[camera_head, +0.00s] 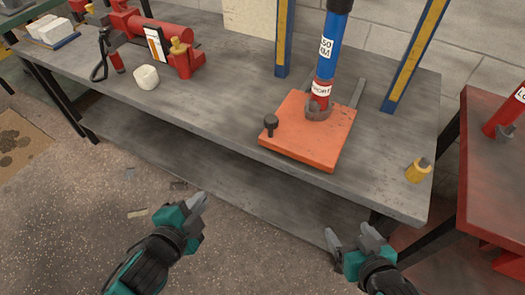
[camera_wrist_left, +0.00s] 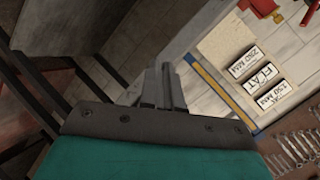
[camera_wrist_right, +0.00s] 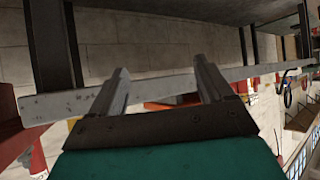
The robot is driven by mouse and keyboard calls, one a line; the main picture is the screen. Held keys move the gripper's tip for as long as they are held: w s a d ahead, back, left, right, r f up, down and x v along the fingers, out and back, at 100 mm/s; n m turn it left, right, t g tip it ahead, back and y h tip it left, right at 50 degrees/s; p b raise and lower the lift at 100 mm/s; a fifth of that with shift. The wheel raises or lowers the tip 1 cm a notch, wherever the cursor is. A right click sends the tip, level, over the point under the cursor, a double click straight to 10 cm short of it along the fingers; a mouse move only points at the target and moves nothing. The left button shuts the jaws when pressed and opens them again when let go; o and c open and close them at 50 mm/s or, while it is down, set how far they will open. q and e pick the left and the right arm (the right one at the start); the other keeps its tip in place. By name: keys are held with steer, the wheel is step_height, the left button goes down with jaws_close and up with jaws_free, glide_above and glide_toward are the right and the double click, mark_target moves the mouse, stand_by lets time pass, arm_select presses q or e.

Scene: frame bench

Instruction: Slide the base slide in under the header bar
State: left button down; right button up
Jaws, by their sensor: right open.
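The base slide (camera_head: 310,138) is a flat orange plate on the grey bench, with a dark knob (camera_head: 270,122) at its near left corner. A blue and red cylinder (camera_head: 327,60) stands upright on it in a grey holder. Two grey rails (camera_head: 357,92) show behind the plate, between two blue and yellow uprights (camera_head: 284,40). The header bar is not identifiable in these views. My left gripper (camera_head: 201,197) is shut and empty, in front of the bench. My right gripper (camera_head: 348,231) is open and empty, short of the bench's front edge. An orange strip shows between its fingers in the right wrist view (camera_wrist_right: 165,104).
A yellow piece (camera_head: 417,170) stands near the bench's right end. A red table (camera_head: 492,170) is close on the right. The bench front between block and plate is clear.

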arm_select(q)
steer(key=w+d+m+t+h+b, duration=0.25)
steer(key=m+b, duration=0.25)
steer(key=m, duration=0.9)
steer(key=m+t+h, duration=0.2)
steer(key=m, duration=1)
glide_toward(261, 140)
steer(key=x, duration=0.5)
steer(key=shift+g+b+x, duration=0.25)
steer(key=shift+b+x, duration=0.2)
steer(key=shift+x, duration=0.5)
arm_select(e)
steer(key=shift+y, duration=0.3)
steer(key=shift+w+a+f, duration=0.25)
steer(key=shift+a+f, duration=0.1)
steer(key=shift+f, duration=0.3)
steer(key=shift+w+a+f, duration=0.2)
steer(key=shift+a+f, duration=0.2)
steer(key=shift+f, duration=0.25)
steer(key=shift+w+a+f, duration=0.25)
steer(key=shift+a+f, duration=0.1)
steer(key=shift+f, duration=0.3)
arm_select(q)
steer(key=shift+r, duration=0.1)
steer(key=x, duration=0.8)
steer(key=shift+w, duration=0.4)
arm_select(e)
steer(key=shift+d+f, duration=0.1)
steer(key=shift+f, duration=0.05)
